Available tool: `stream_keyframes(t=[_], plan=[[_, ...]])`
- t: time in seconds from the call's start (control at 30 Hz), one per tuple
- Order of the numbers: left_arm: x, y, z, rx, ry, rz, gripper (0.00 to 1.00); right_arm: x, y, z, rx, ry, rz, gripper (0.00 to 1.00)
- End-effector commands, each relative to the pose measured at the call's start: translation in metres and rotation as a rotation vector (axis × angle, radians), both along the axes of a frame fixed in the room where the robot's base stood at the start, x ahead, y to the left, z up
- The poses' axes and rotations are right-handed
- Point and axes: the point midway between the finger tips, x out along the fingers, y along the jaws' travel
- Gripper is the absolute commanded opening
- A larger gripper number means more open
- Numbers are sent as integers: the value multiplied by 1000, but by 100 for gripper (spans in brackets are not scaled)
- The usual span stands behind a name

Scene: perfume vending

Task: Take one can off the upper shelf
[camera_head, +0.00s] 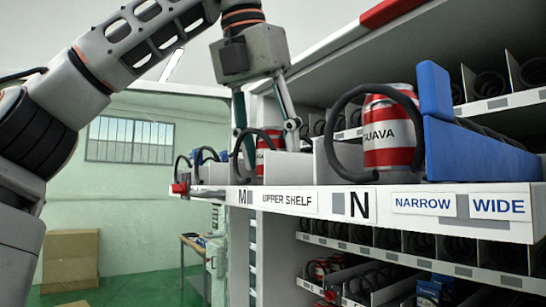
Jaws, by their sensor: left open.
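The upper shelf (440,205) crosses the right half, with labels "M", "UPPER SHELF", "N", "NARROW" and "WIDE" on its white front edge. A red and white can (391,135) marked "GUAVA" stands upright behind a black coil at slot N. A second red can (262,160) stands in slot M, partly hidden by a black coil and a grey divider. My left gripper (266,148) points down at slot M, open, with one finger on each side of this second can in the picture. Whether the fingers touch it I cannot tell. My right gripper is not in view.
Blue blocks (466,153) stand right of the GUAVA can. Black coils and grey dividers (325,155) crowd the shelf. A lower shelf (400,258) holds more red cans (318,267). Cardboard boxes (70,258) and a small table (194,245) stand at the back left.

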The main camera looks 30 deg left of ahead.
Motion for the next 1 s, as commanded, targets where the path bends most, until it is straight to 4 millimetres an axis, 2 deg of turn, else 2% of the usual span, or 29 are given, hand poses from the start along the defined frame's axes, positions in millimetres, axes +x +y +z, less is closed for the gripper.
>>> stream_keyframes(t=[0.13,0.43,0.47,0.57,0.6,1.0], plan=[[7,0,-16,-2,3,-2,45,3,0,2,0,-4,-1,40],[8,0,-20,-3,-1,1,45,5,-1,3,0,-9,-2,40],[8,0,-20,-3,-1,1,40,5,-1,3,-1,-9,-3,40],[8,0,-20,-3,-1,1,14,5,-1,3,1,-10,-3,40],[8,0,-20,-3,0,1,10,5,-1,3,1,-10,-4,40],[8,-1,-16,-3,-1,2,10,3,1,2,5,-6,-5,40]])
